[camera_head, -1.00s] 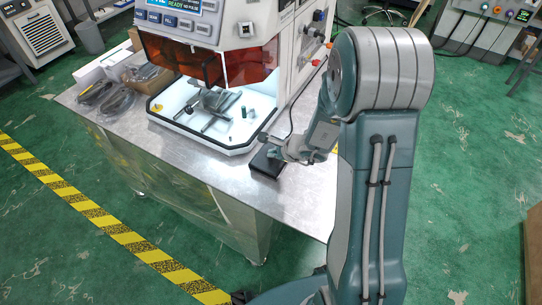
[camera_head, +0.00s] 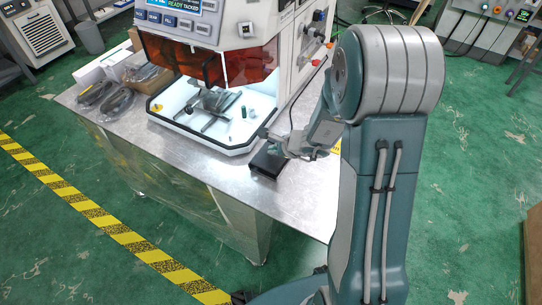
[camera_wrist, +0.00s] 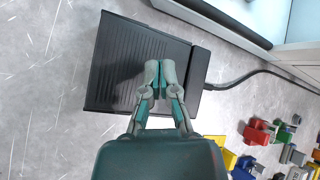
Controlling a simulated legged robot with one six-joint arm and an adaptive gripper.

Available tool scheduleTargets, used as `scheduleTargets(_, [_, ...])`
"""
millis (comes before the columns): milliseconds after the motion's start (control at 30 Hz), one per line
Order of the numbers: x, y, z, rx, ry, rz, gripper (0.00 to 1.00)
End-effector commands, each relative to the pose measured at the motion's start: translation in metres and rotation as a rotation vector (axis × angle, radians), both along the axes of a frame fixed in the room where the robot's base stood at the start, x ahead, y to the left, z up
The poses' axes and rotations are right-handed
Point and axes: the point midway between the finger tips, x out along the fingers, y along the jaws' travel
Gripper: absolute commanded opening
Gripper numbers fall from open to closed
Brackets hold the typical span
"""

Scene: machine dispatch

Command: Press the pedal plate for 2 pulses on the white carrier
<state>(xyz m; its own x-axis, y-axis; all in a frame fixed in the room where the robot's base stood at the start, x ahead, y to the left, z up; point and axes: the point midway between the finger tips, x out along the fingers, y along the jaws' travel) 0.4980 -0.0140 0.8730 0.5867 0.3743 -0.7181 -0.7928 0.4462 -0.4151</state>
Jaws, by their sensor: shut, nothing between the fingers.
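The black pedal (camera_head: 265,165) lies on the metal table at the front right of the machine. In the wrist view its ribbed plate (camera_wrist: 118,65) fills the upper left middle, and a cable leaves its right end. My gripper (camera_wrist: 160,66) is shut and empty, with its fingertips over the plate near the raised end block. Whether the tips touch the plate is hard to tell. In the head view my gripper (camera_head: 268,138) is just above the pedal. Grey metal parts (camera_head: 216,102) sit in the machine's white tray (camera_head: 182,118); I cannot tell which is the white carrier.
The machine's display (camera_head: 185,6) shows READY with further small text. Bagged cables (camera_head: 107,98) lie at the table's left. Several coloured connectors (camera_wrist: 262,132) lie right of the pedal in the wrist view. The table's front strip is clear.

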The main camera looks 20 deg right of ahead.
Motion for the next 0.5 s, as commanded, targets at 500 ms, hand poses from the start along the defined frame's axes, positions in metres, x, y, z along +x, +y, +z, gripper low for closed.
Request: scheduleTargets(500, [0.002, -0.001, 0.015, -0.001, -0.004, 0.001, 0.0])
